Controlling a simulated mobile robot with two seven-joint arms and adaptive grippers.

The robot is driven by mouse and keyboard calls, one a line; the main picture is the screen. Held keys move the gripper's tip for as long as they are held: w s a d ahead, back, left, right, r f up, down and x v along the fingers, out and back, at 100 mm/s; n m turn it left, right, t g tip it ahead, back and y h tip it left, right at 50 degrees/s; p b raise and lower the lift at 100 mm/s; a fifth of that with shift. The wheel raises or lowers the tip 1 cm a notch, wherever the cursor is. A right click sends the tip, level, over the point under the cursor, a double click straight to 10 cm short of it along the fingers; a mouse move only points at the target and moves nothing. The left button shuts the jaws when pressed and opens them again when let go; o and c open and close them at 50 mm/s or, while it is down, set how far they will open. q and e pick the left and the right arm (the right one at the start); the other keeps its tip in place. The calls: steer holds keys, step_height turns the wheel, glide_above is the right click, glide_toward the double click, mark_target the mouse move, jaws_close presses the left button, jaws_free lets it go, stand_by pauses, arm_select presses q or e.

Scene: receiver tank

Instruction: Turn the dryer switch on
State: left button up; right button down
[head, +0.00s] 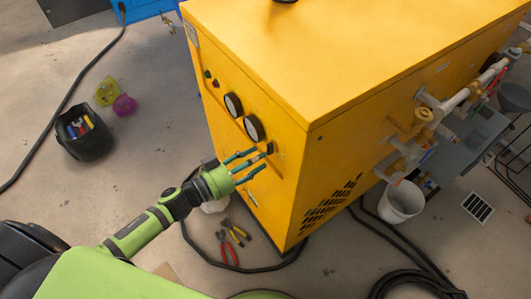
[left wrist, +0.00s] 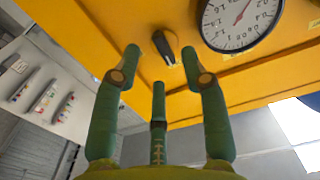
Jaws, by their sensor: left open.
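The yellow dryer cabinet (head: 257,60) stands in the middle of the head view. Its switch, a black rotary knob (left wrist: 165,47) with a pale mark, is on the yellow panel beside a round gauge (left wrist: 240,18) in the left wrist view. My left gripper (head: 255,161) is open in front of the panel, below the gauges. In the left wrist view its green fingers (left wrist: 162,55) are spread to either side of the knob, with a third finger below. I see no contact with the knob. My right gripper is not in view.
A black bucket of tools (head: 84,136) is on the floor at left. Pliers (head: 229,248) and a black cable lie below the cabinet. Pipes with valves (head: 425,115) and a white bucket (head: 401,201) are at right. Floor left of the cabinet is mostly clear.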

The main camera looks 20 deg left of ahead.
mark_target(268, 152)
arm_select(q)
steer(key=shift+x, duration=1.55)
jaws_close()
